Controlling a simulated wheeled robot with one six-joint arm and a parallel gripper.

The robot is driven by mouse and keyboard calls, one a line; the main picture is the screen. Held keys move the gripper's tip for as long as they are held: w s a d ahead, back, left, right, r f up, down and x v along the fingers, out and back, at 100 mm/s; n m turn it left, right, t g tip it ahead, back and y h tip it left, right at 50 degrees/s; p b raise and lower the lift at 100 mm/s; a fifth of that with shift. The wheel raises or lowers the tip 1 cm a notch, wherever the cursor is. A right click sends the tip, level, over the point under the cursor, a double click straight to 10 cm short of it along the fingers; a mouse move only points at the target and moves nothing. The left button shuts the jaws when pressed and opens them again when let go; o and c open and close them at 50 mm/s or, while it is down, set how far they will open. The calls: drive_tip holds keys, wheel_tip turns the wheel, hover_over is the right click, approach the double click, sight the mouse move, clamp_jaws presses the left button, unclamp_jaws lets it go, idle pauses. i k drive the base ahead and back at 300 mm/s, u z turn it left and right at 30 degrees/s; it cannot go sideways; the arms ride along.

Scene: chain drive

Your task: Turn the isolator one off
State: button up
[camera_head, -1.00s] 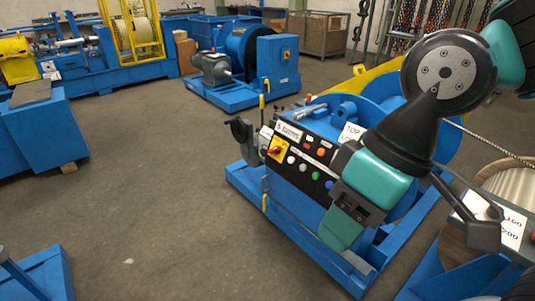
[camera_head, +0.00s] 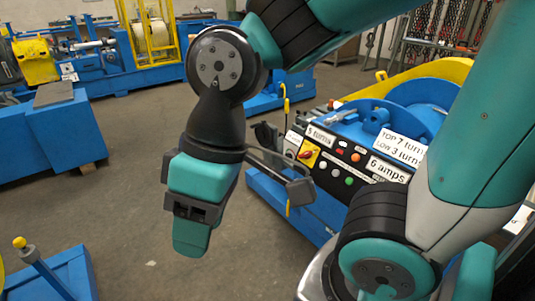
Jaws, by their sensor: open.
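The only rotary isolator I can make out is a red knob on a yellow plate (camera_head: 307,154). It sits at the left end of the black control panel (camera_head: 335,166) on a blue machine. The knob's exact angle is too small to read, and I cannot read a number on it. My gripper (camera_head: 197,213) hangs in front and to the left of the panel, apart from the isolator. It is open and holds nothing that I can see. Its fingertips are hard to make out from this side.
Labels (camera_head: 387,170) and several small coloured buttons (camera_head: 349,181) surround the isolator. My arm covers the right of the view. A blue block (camera_head: 65,138) stands at left, and a blue frame with a yellow-topped lever (camera_head: 20,243) at lower left. The floor between is clear.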

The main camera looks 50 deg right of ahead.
sight(307, 155)
drive_tip(key=u, duration=0.2)
drive_tip(key=i, duration=0.7)
drive_tip(key=z, duration=0.6)
drive_tip(key=i, duration=0.65)
drive_tip(key=z, duration=0.65)
